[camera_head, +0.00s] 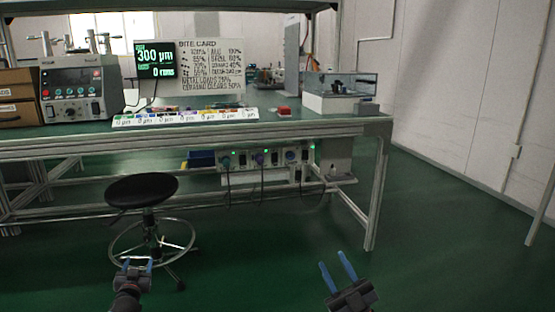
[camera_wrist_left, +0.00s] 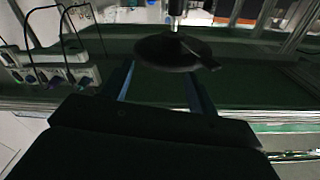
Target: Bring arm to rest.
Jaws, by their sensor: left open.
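My left gripper (camera_head: 136,262) is low in the head view, in front of the workbench (camera_head: 200,148) and over the lower part of the stool (camera_head: 142,190) in the picture. It is open and empty. In the left wrist view its two blue fingers (camera_wrist_left: 158,88) stand apart, with the dark stool seat (camera_wrist_left: 165,52) showing beyond them. My right gripper (camera_head: 338,266) is at the bottom right of centre in the head view. Its two blue fingers are apart with nothing between them, over the green floor. Most of both arms is out of view.
The bench carries a control unit (camera_head: 76,90), a display (camera_head: 155,59), a row of labelled cards (camera_head: 185,117) and a clear-lidded box (camera_head: 340,92). A socket strip (camera_head: 265,159) with hanging cables is below the top. The green floor (camera_head: 440,255) at the right is clear.

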